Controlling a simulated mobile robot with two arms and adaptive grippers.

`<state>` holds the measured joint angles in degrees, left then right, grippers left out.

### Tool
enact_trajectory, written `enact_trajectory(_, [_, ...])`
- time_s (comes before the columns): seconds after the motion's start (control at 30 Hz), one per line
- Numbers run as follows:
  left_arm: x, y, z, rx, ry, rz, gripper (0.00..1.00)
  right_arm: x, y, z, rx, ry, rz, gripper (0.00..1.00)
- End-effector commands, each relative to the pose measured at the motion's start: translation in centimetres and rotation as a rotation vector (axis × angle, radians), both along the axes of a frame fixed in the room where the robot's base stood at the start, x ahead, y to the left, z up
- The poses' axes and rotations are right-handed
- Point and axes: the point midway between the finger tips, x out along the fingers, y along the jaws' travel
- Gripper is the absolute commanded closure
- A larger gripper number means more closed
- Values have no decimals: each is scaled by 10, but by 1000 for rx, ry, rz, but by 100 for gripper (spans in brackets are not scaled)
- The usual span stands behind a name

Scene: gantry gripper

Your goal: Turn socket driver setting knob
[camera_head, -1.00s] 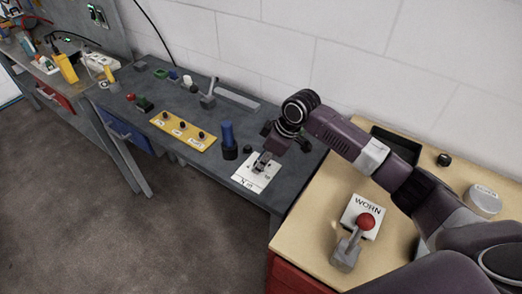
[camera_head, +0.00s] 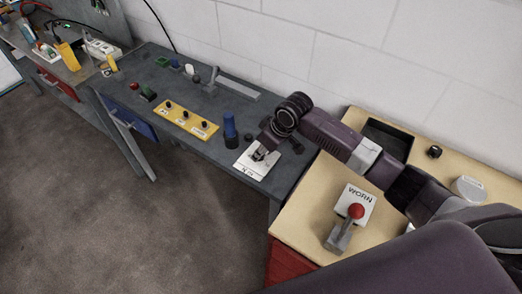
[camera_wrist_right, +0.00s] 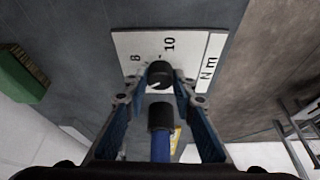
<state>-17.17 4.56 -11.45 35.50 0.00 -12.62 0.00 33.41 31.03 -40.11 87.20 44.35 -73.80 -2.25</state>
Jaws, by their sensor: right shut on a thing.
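The setting knob (camera_wrist_right: 159,74) is black with a pale pointer line. It sits on a white plate (camera_wrist_right: 130,45) marked 8, 10 and N m; the plate also shows in the head view (camera_head: 246,168) on the grey bench. My right gripper (camera_wrist_right: 158,92) is shut on the knob, with one finger on each side. In the head view my right gripper (camera_head: 262,152) reaches down over the plate and mostly hides the knob. The blue-handled socket driver (camera_head: 230,128) stands upright beside the plate; its blue handle also shows in the wrist view (camera_wrist_right: 160,145). My left gripper is not in view.
A yellow panel (camera_head: 180,124) with several black knobs lies left of the driver. A pale wall (camera_head: 300,60) stands behind the bench.

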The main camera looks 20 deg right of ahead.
Motion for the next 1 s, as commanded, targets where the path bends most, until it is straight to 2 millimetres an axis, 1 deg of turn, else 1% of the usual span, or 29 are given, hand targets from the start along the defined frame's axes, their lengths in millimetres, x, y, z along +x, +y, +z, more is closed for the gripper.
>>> enact_trajectory(0.07, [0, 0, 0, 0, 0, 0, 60, 2, 0, 2, 1, -5, 0, 100])
enact_trajectory(0.1, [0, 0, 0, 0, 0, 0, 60, 2, 0, 2, 1, -5, 0, 75])
enact_trajectory(0.23, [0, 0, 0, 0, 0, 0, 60, 1, 0, 1, 1, -4, 1, 60])
enact_trajectory(0.27, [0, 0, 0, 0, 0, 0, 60, 1, 0, 1, 1, -3, 1, 58])
enact_trajectory(0.53, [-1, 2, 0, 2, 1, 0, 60, 0, 0, 1, 0, -1, 1, 58])
enact_trajectory(0.67, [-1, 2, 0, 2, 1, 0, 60, -2, -3, 10, 0, -4, 0, 58])
enact_trajectory(0.77, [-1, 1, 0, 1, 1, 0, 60, -8, -6, 26, -1, -6, 3, 58])
enact_trajectory(1.0, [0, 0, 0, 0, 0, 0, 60, -23, -18, 74, -1, -7, 1, 58])
